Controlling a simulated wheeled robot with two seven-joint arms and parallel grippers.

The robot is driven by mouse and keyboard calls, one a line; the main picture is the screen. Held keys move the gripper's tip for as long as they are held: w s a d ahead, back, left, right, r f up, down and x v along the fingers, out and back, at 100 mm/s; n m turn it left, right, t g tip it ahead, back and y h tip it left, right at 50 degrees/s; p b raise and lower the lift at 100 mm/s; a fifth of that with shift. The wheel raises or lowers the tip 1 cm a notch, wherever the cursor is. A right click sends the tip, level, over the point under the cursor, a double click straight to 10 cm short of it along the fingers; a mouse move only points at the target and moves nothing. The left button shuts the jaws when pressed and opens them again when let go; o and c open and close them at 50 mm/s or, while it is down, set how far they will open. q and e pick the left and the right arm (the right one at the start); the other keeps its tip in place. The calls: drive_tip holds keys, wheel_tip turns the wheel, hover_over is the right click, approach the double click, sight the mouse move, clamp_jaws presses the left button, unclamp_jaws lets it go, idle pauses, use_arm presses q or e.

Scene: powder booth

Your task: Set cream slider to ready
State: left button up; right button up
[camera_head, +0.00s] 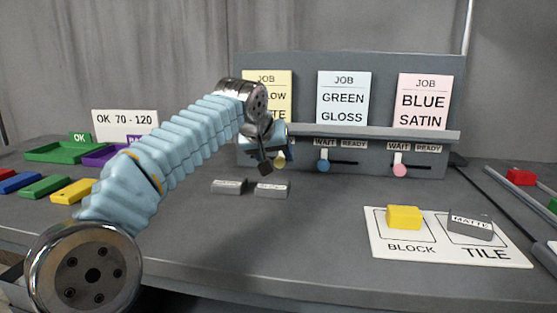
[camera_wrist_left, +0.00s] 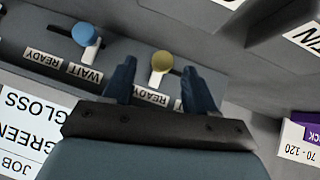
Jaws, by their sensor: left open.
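The cream slider (camera_head: 279,160) has a round yellowish knob under the left job card, partly hidden by my left gripper in the head view. In the left wrist view the cream knob (camera_wrist_left: 161,61) shows between the fingertips, its white stem by the READY label (camera_wrist_left: 150,97). A stretch of slot shows on the WAIT side, so the knob sits at or near the READY end. My left gripper (camera_head: 265,155) is open at the panel, its fingers (camera_wrist_left: 159,75) on either side of the knob with gaps. My right gripper is out of view.
The blue slider (camera_head: 323,165) and pink slider (camera_head: 400,170) sit at WAIT. A shelf ledge (camera_head: 420,133) juts above the sliders. Two grey blocks (camera_head: 229,186) (camera_head: 271,190) lie before the panel. A white mat (camera_head: 385,248) bears a yellow block and a grey tile.

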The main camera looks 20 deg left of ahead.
use_arm(q)
drive_tip(key=v, duration=1.1)
drive_tip(key=shift+p, duration=0.35)
drive_tip(key=shift+d, duration=0.1)
